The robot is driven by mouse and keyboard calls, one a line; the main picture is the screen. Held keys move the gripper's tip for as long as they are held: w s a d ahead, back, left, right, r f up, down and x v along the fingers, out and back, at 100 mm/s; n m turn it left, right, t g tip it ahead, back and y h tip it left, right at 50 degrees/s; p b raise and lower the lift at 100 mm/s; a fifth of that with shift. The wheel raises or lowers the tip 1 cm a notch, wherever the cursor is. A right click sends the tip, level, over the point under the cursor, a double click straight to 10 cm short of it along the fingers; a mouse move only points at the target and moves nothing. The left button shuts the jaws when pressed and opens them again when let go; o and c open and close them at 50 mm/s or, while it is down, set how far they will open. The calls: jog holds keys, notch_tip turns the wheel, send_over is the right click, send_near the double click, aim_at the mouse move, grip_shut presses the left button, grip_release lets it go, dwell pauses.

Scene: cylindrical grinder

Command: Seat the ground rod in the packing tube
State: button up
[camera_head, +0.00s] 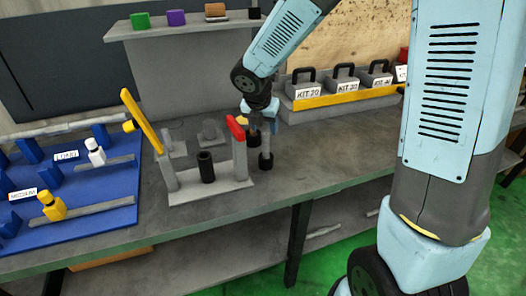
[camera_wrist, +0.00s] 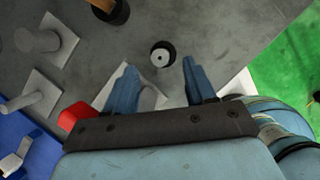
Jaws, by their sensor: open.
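A pale grey rod (camera_wrist: 160,57), seen end-on with a small centre hole, sits inside a black round sleeve (camera_wrist: 171,48) in the wrist view. In the head view the upright rod (camera_head: 266,143) shows with black at its foot (camera_head: 266,161). My gripper (camera_wrist: 160,75) is open, with nothing between its blue fingers; the rod is beyond the fingertips. In the head view my gripper (camera_head: 264,112) is above the rod, its fingers partly hidden. A black upright tube (camera_head: 206,167) stands on a grey fixture base; I cannot tell which black piece is the packing tube.
An orange-brown cylinder in a black ring (camera_wrist: 112,14) stands nearby. A blue rod board (camera_head: 95,215) lies left. Kit boxes (camera_head: 345,85) stand behind. The front bench strip is clear.

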aim_at(265, 135)
jog(key=x, duration=0.3)
jog(key=shift+s+f, duration=0.2)
jog(key=shift+f, duration=0.1)
jog(key=shift+x, duration=0.8)
jog(key=shift+c, duration=0.5)
jog(key=shift+r, duration=0.1)
grip_shut()
